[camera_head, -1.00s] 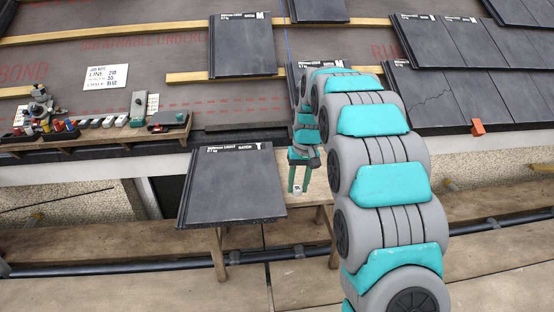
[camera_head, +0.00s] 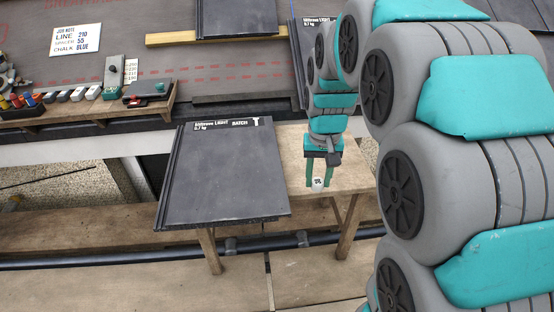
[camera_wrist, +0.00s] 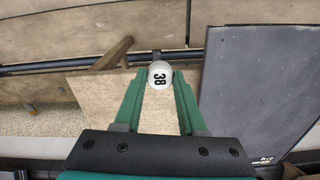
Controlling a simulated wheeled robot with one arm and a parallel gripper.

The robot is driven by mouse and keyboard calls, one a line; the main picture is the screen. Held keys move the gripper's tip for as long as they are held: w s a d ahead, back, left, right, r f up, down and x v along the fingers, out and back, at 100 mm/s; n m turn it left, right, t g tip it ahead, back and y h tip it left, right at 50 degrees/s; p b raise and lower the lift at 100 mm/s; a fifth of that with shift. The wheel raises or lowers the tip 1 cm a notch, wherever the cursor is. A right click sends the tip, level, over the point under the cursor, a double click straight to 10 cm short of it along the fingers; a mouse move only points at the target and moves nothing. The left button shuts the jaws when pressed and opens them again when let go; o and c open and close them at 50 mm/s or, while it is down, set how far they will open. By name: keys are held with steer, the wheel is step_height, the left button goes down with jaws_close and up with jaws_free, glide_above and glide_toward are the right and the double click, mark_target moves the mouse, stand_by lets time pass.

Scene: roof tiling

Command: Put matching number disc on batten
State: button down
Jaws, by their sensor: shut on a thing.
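My gripper (camera_head: 319,182) is shut on a small white number disc (camera_head: 318,183) in the head view. In the wrist view the disc (camera_wrist: 160,75) sits between the two green fingertips and bears a dark 38, turned sideways. The gripper is over the wooden table (camera_head: 357,172), just right of the dark tile lying on it. A wooden batten (camera_head: 172,38) runs across the roof at the top, partly under a tile. No number on the batten can be made out.
A dark tile (camera_head: 220,175) covers the table's left part. A wooden shelf (camera_head: 60,118) at left holds several small blocks, chalks and tools. A job note (camera_head: 76,39) reads line 210, spacer 55, chalk blue. My arm hides the right side.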

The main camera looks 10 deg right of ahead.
steer(key=w, duration=0.5)
steer(key=w+f, duration=0.1)
steer(key=w, duration=0.4)
steer(key=w+d, duration=0.1)
steer(key=w, duration=0.4)
steer(key=shift+w+f, duration=0.25)
steer(key=shift+f, duration=1.8)
steer(key=shift+f, duration=0.15)
steer(key=shift+c, duration=2.4)
jaws_free()
step_height(320, 180, up, 12)
steer(key=shift+s+r, duration=0.2)
